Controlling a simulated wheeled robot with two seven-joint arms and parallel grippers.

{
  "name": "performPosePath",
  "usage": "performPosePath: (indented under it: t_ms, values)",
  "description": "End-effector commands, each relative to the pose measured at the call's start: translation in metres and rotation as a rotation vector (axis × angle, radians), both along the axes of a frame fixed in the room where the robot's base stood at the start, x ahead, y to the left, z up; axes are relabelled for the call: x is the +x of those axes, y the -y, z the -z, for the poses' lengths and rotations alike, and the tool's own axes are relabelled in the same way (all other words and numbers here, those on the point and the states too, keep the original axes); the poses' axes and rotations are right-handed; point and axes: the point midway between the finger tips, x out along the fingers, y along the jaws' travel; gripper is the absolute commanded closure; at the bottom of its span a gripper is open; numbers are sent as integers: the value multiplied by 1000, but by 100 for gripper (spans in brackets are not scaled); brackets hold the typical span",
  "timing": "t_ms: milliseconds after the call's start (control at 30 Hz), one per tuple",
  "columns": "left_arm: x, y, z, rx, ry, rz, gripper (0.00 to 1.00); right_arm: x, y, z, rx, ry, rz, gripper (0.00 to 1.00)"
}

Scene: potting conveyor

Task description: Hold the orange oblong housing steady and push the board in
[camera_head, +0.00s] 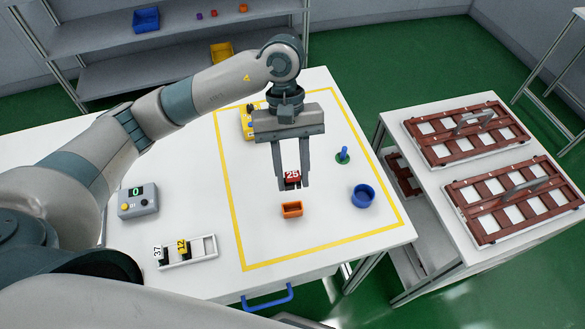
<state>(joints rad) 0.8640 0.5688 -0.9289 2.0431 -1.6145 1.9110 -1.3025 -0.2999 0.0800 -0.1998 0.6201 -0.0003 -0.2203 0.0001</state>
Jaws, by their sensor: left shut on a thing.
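The orange oblong housing (292,210) stands on the white table inside the yellow outline, with an open top. My left gripper (291,184) comes down from above and is shut on a board with a red tag (292,176) marked 25. The board is just behind the housing in the picture and seems to be above the table; its lower part is mostly hidden between the fingers. No gripper touches the housing. My right gripper is not in view.
A yellow object (247,124) is partly hidden behind the arm. A white rack (203,250) holds boards tagged 37 and 12. A grey control box (137,202) stands at left.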

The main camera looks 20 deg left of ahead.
Motion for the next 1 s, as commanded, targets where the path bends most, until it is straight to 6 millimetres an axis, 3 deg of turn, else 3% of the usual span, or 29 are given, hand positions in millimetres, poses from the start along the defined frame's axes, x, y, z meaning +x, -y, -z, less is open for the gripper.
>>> performPosePath:
  t_ms: [300,700,733,867,900,1000]
  values:
    - [0,0,26,0,0,-1,91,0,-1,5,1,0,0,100]
    - [0,0,31,0,1,0,91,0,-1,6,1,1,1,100]
    - [0,0,31,0,1,0,91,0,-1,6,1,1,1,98]
    - [0,0,31,0,1,0,91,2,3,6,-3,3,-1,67]
    - [0,0,31,0,1,0,91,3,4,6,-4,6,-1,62]
    - [0,0,31,0,1,0,91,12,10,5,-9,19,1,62]
